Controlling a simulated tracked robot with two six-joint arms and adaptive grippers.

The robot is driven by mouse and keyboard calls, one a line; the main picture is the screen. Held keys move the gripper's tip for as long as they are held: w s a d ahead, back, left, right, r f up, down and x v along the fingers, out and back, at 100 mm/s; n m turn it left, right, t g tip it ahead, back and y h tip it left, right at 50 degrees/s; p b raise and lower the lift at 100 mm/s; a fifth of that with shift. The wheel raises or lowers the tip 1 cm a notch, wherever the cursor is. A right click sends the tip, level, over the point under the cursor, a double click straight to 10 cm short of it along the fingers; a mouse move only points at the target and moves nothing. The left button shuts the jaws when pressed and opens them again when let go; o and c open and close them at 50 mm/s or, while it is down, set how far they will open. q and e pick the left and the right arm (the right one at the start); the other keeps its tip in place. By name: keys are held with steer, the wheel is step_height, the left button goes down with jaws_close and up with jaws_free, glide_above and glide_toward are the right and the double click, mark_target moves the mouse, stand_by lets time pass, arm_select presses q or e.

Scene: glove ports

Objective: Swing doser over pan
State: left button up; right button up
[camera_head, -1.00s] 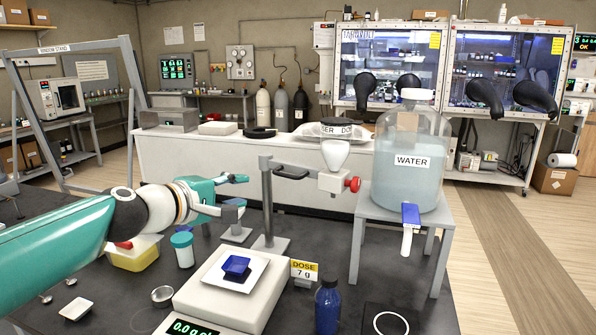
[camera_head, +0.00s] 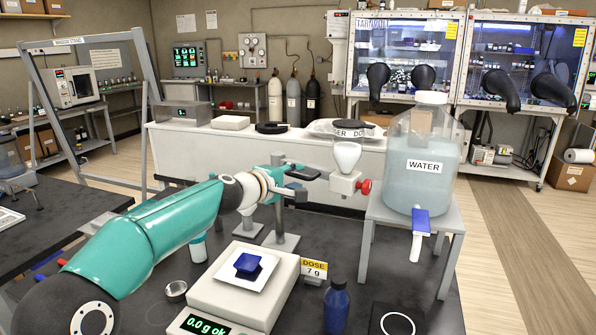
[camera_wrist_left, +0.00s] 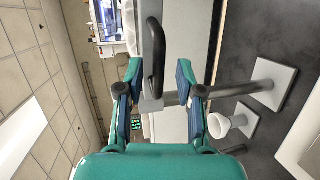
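The doser (camera_head: 347,156) is a clear-and-white hopper with a red knob (camera_head: 366,186), held on a grey swing arm from a stand (camera_head: 281,240). It hangs behind and right of the balance (camera_head: 238,300), not over it. The white square pan (camera_head: 263,281) on the balance carries a small blue block-like item (camera_head: 248,263). My left gripper (camera_head: 299,181) is at the swing arm's handle. In the left wrist view, its fingers (camera_wrist_left: 158,75) are open, with the black handle (camera_wrist_left: 155,50) between them and gaps on both sides. My right gripper is not in view.
A water jug (camera_head: 421,160) with a blue tap stands on a grey stand right of the doser. A dark blue bottle (camera_head: 337,305) and a yellow dose sign (camera_head: 314,267) stand right of the balance. A metal cup (camera_head: 176,290) sits left of it.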

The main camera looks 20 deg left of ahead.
arm_select(q)
steer(key=shift+x, duration=0.8)
steer(key=shift+c, duration=0.2)
jaws_close()
steer(key=shift+d+f, duration=0.1)
